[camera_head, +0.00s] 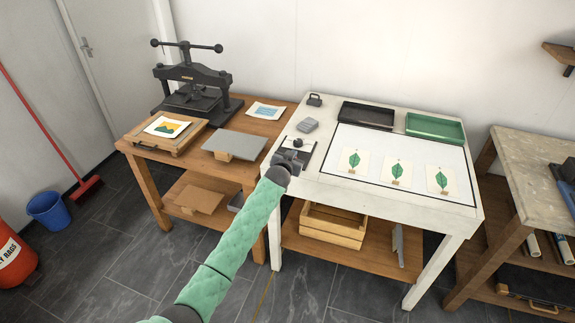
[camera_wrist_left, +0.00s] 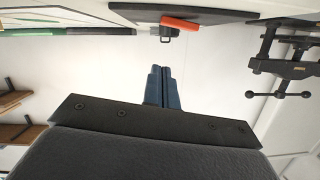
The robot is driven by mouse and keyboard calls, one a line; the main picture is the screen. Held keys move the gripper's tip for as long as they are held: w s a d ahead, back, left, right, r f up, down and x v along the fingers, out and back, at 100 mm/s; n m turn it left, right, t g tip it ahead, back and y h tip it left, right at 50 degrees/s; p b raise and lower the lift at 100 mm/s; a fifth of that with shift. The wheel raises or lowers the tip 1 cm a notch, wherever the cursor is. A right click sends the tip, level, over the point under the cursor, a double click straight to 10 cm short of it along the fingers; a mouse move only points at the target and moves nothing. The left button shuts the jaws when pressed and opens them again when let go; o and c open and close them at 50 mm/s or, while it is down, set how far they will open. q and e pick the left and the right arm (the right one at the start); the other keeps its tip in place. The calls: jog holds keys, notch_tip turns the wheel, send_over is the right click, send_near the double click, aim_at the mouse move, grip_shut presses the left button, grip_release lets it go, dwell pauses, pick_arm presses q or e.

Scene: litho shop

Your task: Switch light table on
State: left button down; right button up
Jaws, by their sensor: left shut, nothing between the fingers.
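The light table (camera_head: 458,200) is a white table with a pale, black-edged panel (camera_head: 400,148). Three green leaf prints lie on the panel; I cannot tell whether it is lit. A dark control plate (camera_head: 305,147) sits at the table's left end, partly hidden by my left gripper (camera_head: 291,158). In the left wrist view an orange-red switch-like part (camera_wrist_left: 181,23) stands out from the dark plate (camera_wrist_left: 225,17). My left gripper (camera_wrist_left: 163,88) has its fingers together and empty, apart from the red part in that view. Contact with the plate is unclear in the head view.
A black tray (camera_head: 367,115) and a green tray (camera_head: 435,128) stand at the table's back. A grey block (camera_head: 308,125) and a small dark weight (camera_head: 315,99) are near the plate. A wooden bench (camera_head: 150,150) with a press (camera_head: 192,80) stands left.

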pick_arm(q)
jog(key=b+v, duration=0.2)
jog(key=v, duration=0.5)
pick_arm(e)
jog(key=shift+w+a+r, duration=0.4)
jog(key=shift+r, duration=0.4)
jog(key=shift+w+a+r, duration=0.4)
jog(key=shift+w+r, duration=0.05)
jog(key=shift+r, duration=0.3)
jog(key=shift+w+a+r, duration=0.4)
jog(key=shift+r, duration=0.4)
